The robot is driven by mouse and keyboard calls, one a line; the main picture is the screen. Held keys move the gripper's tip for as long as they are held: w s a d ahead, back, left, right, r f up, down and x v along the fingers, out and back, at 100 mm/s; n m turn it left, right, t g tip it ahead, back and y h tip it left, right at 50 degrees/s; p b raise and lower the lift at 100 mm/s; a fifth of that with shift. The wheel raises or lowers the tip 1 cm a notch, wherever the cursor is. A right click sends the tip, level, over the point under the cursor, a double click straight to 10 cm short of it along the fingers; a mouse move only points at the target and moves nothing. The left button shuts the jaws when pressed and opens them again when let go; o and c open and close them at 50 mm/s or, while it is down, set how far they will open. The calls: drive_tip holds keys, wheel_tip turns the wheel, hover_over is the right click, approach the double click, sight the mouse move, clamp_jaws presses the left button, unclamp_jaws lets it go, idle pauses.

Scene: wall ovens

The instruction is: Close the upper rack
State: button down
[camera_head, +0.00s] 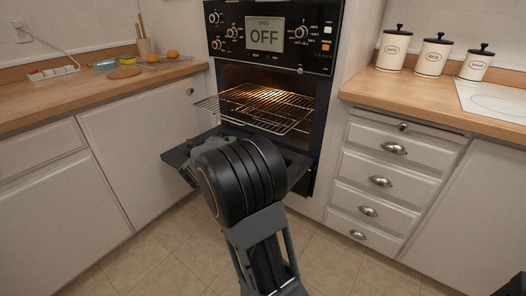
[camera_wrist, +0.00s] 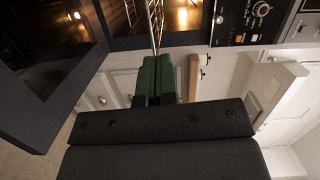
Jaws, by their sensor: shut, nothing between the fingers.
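The upper rack (camera_head: 262,108) is a wire grid pulled partly out of the lit oven cavity, above the lowered oven door (camera_head: 177,157). Its rods also show in the wrist view (camera_wrist: 154,22), by the fingertips. My gripper is shut and empty, with green fingers (camera_wrist: 153,80) in the wrist view. In the head view, my wrist hides most of it; a bit of green shows below the rack's left front part. The fingertips are close to the rack's edge; I cannot tell if they touch it.
The oven control panel (camera_head: 264,37) reads OFF. White drawers (camera_head: 385,180) stand to the right and a white cabinet (camera_head: 140,150) to the left. Counters hold canisters (camera_head: 432,54) and a board with orange items. The tiled floor (camera_head: 150,250) is clear at lower left.

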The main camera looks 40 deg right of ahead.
drive_tip(key=d+f+m+g+b, duration=0.1)
drive_tip(key=d+b, duration=0.1)
drive_tip(key=d, duration=0.5)
drive_tip(key=d+f+m+g+h+b, duration=0.1)
drive_tip(key=d+f+g+b, duration=0.1)
drive_tip(key=d, duration=0.6)
drive_tip(key=shift+w+d+m+b, duration=0.2)
drive_tip(key=shift+d+m+b, duration=0.1)
drive_tip(key=shift+m, duration=0.1)
drive_tip(key=shift+w+d, duration=0.1)
drive_tip(key=shift+d, duration=0.05)
